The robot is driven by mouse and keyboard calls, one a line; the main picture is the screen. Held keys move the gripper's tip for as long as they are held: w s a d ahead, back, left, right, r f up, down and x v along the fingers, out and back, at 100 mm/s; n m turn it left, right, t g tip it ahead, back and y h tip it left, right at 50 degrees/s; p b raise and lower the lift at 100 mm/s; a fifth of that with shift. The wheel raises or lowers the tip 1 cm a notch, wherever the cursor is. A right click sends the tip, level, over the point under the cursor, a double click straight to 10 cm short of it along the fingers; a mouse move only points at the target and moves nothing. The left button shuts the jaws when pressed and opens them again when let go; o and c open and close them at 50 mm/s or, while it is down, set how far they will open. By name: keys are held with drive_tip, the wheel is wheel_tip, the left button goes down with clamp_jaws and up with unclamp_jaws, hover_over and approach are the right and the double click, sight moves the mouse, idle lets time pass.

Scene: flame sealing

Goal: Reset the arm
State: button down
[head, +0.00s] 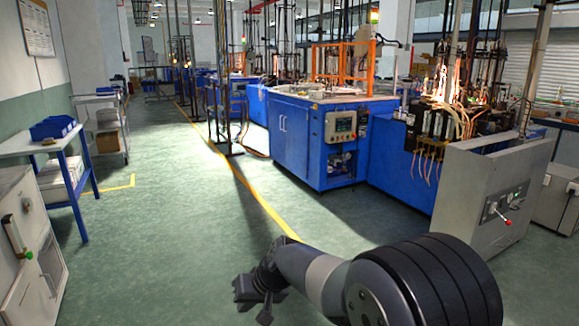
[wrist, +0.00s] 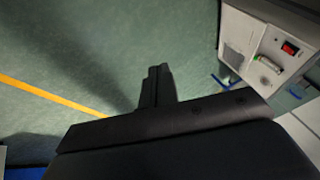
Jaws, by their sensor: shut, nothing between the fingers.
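My arm reaches in from the lower right of the head view, low over the green floor. My gripper (head: 262,296) is at its end, near the bottom middle of that view, dark and partly lost against my own arm. In the wrist view my gripper (wrist: 158,75) shows its two dark fingers pressed side by side, shut, with nothing held. They hang over bare floor and touch nothing that I can see.
A blue machine (head: 296,135) with a control panel and a grey cabinet (head: 485,190) with a red-knobbed lever stand at the right. A blue-legged table (head: 62,150) and a white cabinet (head: 30,250) stand at the left. The green floor (head: 165,215) between is clear, with a yellow line (head: 262,200).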

drive_tip(key=shift+s+d, duration=0.1)
drive_tip(key=shift+d, duration=0.2)
